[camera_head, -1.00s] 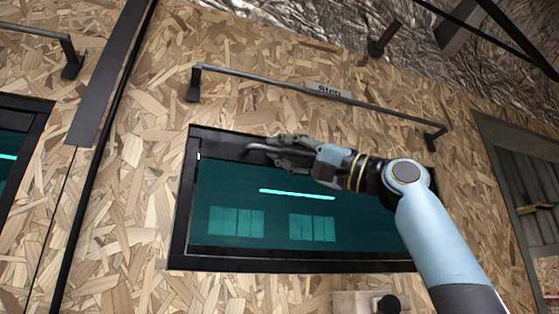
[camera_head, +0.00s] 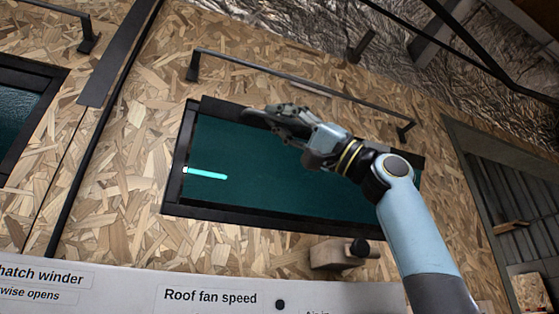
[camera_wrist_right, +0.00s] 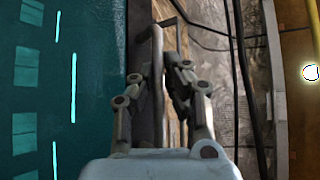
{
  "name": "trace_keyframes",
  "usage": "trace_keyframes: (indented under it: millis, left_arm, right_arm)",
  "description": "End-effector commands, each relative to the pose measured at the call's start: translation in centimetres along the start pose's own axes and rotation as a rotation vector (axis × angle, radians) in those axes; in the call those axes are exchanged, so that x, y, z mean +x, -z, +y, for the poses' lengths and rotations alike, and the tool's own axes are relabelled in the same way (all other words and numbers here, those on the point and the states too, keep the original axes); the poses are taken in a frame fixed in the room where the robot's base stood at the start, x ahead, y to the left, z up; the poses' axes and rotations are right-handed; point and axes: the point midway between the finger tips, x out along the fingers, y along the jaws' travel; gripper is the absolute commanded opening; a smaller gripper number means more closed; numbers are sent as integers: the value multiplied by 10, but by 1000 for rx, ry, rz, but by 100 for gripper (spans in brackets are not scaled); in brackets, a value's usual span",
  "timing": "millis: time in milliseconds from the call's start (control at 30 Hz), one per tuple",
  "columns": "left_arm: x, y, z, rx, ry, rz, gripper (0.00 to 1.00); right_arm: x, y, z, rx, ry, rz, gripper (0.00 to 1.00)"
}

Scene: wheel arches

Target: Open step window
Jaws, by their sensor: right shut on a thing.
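The step window (camera_head: 270,185) is a wide dark-framed pane with teal glass in the chipboard wall, in the middle of the head view. My right gripper (camera_head: 268,116) is at its upper edge, left of centre. The wrist view shows the right gripper (camera_wrist_right: 157,76) shut on a slim grey handle (camera_wrist_right: 157,50), with the fingers on either side of it. The teal glass (camera_wrist_right: 45,90) lies left of the fingers there. At the upper left, the sash's top edge looks offset from the frame. My arm hides the window's right part. The left gripper is not in view.
A dark rail (camera_head: 300,82) runs above the window. A wooden block with a black knob (camera_head: 345,252) sits below it. A white labelled panel (camera_head: 210,296) crosses the bottom. Another window (camera_head: 25,115) is at the left edge.

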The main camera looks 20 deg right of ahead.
Motion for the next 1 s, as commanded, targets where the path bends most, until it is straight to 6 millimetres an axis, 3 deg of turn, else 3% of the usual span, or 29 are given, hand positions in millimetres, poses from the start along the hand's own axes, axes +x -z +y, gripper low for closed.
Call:
trace_keyframes:
  millis: [67,100,300,667,1000]
  left_arm:
    - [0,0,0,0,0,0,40]
    - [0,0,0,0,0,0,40]
    - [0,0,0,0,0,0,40]
    - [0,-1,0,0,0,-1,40]
    - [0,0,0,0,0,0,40]
  right_arm:
    - [0,1,1,-2,-4,2,0]
    - [0,1,1,-2,-4,2,10]
    - [0,1,1,-1,-3,2,34]
    - [-8,1,1,-2,-5,2,34]
    - [-79,0,3,-2,-12,-1,34]
